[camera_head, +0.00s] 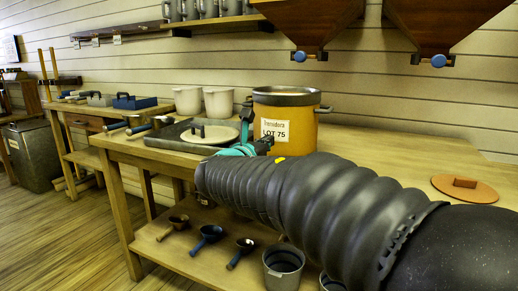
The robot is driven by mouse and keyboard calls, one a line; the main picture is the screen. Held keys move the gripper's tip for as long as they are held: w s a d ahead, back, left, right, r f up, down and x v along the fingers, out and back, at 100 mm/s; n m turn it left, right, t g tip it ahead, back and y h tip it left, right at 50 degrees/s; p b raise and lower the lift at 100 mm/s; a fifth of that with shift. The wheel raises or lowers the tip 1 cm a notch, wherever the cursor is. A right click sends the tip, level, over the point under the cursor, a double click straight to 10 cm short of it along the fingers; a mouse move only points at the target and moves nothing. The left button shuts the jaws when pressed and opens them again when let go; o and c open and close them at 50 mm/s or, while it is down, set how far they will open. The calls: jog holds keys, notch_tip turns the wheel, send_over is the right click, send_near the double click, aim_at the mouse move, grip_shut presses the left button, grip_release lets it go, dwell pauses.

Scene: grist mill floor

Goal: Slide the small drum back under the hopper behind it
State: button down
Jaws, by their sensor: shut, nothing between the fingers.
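The small drum (290,127) is yellow-orange with a dark rim, a side handle and a white label reading "LOT 75". It stands upright on the wooden bench, towards the wall. Two brown hoppers with blue knobs hang above the bench: one hopper (310,22) is above and behind the drum, slightly right, and another hopper (438,25) is farther right. My gripper (247,112), dark with teal parts, is at the drum's left front side, shut and empty. Whether it touches the drum cannot be told. My black ribbed arm hides the bench in front of the drum.
Left of the drum are a pale round lid (208,134) on a dark tray and two white pots (203,102). A brown round lid (465,188) lies on the bench at right. Scoops and buckets stand on the lower shelf.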

jog(key=shift+x, duration=1.35)
